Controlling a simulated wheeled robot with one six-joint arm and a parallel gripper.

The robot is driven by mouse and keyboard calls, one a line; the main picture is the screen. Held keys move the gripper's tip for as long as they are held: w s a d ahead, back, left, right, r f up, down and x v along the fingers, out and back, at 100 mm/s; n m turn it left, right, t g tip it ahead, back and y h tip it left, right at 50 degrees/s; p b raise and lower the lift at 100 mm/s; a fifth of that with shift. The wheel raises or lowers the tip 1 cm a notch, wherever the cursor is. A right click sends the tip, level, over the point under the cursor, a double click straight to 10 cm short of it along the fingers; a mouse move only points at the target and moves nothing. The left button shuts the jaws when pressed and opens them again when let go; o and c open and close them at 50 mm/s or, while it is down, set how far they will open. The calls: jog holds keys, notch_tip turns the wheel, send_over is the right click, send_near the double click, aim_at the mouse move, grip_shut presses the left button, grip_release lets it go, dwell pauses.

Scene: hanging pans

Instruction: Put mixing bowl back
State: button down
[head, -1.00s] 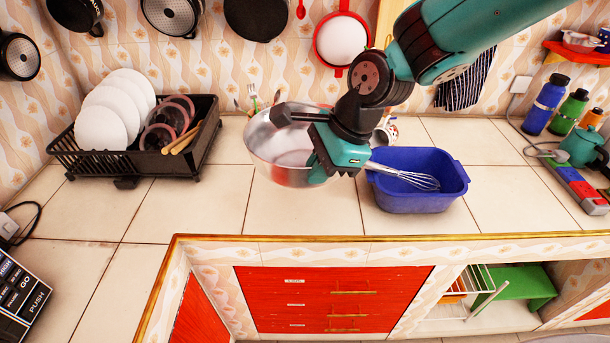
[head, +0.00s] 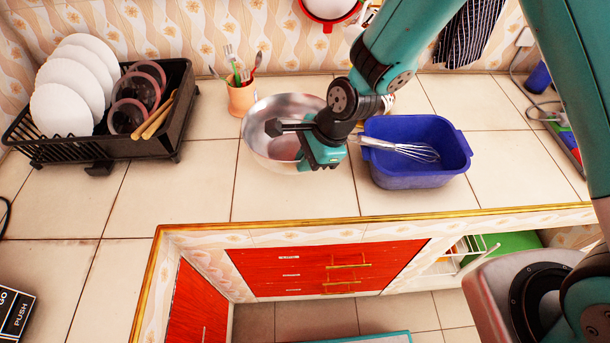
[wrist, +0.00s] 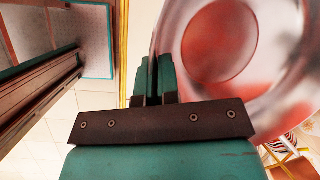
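The shiny metal mixing bowl (head: 262,138) is in the middle of the head view, over the counter's front part, opening up. My gripper (head: 312,163) is at its right front rim. In the wrist view, my gripper's two fingers (wrist: 153,82) are close together with the rim of the bowl (wrist: 222,45) between them. The bowl fills the upper right there. I cannot tell whether its base touches the counter.
A blue basin (head: 415,172) with a whisk (head: 405,148) stands close on the right. A utensil cup (head: 240,99) is behind left. A black dish rack (head: 160,135) with plates stands left. A red-rimmed pan (head: 328,8) hangs above.

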notch_tip(320, 180, down, 8)
jog(key=shift+a+r+p, duration=0.1)
jog(key=shift+r+p, duration=0.1)
jog(key=shift+p, duration=0.5)
jog(key=shift+f, duration=0.1)
jog(key=c, duration=1.4)
grip_release()
jog(key=shift+o, duration=0.2)
jog(key=s+d+r+n+b, duration=0.1)
jog(key=s+d+r+n, duration=0.15)
jog(key=r, duration=0.55)
jog(key=s+d+r+n+b, duration=0.15)
jog(key=r+n, duration=0.25)
jog(key=r, duration=0.4)
jog(key=s+d+r+n+b, duration=0.1)
jog(key=s+d+r+n, duration=0.2)
jog(key=r, duration=0.4)
jog(key=s+d+r+n, duration=0.4)
jog(key=s+r+n, duration=0.3)
jog(key=s+n, duration=0.4)
jog(key=shift+d+r+n+g+h, duration=0.15)
jog(key=shift+r+n+g+h, duration=0.15)
jog(key=shift+n+h, duration=0.15)
